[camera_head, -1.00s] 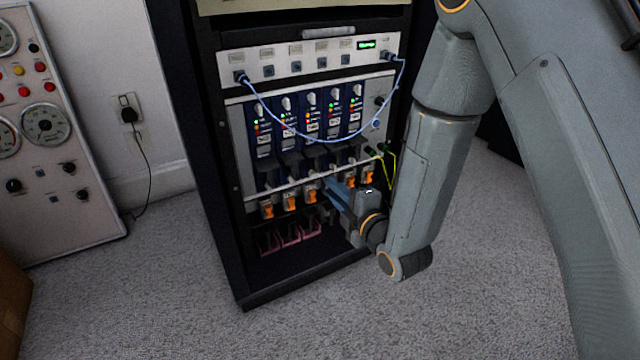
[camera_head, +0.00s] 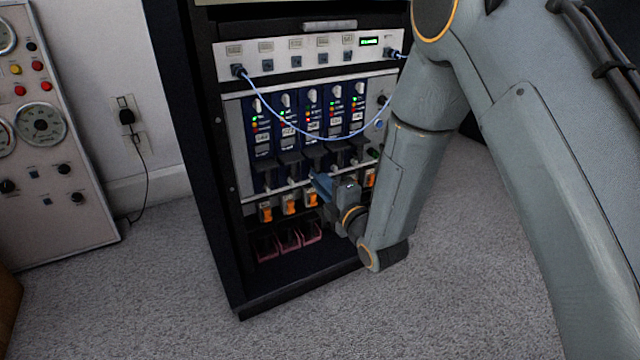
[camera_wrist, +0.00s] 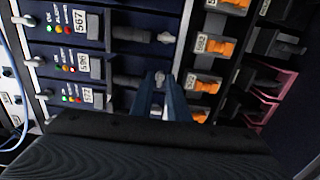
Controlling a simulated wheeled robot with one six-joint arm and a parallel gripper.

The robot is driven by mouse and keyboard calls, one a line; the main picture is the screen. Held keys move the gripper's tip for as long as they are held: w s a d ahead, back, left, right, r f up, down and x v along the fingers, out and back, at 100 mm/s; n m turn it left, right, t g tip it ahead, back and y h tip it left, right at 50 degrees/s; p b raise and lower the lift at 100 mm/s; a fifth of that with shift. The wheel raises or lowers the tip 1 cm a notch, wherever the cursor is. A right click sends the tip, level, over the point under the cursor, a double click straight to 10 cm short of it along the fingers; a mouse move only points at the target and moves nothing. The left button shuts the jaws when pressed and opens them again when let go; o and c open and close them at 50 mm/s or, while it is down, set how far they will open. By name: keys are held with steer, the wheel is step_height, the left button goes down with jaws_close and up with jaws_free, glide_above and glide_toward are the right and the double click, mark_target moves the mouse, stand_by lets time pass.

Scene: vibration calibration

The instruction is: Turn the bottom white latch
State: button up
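The rack holds a row of blue modules (camera_head: 311,105), each with a white latch at its top and one at its lower end. In the wrist view a bottom white latch (camera_wrist: 159,77) sits between the tips of my gripper (camera_wrist: 160,88). The fingers are apart with a narrow gap; whether they touch the latch I cannot tell. Another bottom white latch (camera_wrist: 180,38) shows above it. In the head view my gripper (camera_head: 317,180) is at the lower edge of the modules, right of the middle, and hides part of that row.
Orange switches (camera_head: 289,204) sit in a row just under the modules, close to my gripper. Pink-edged holders (camera_head: 290,240) lie lower in the rack. A blue cable (camera_head: 300,132) hangs across the module fronts. A gauge panel (camera_head: 50,150) stands at the left.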

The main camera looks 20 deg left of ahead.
jaws_close()
steer(key=m+p, duration=1.5)
steer(key=m, duration=0.3)
stand_by(0.5)
stand_by(0.4)
jaws_free()
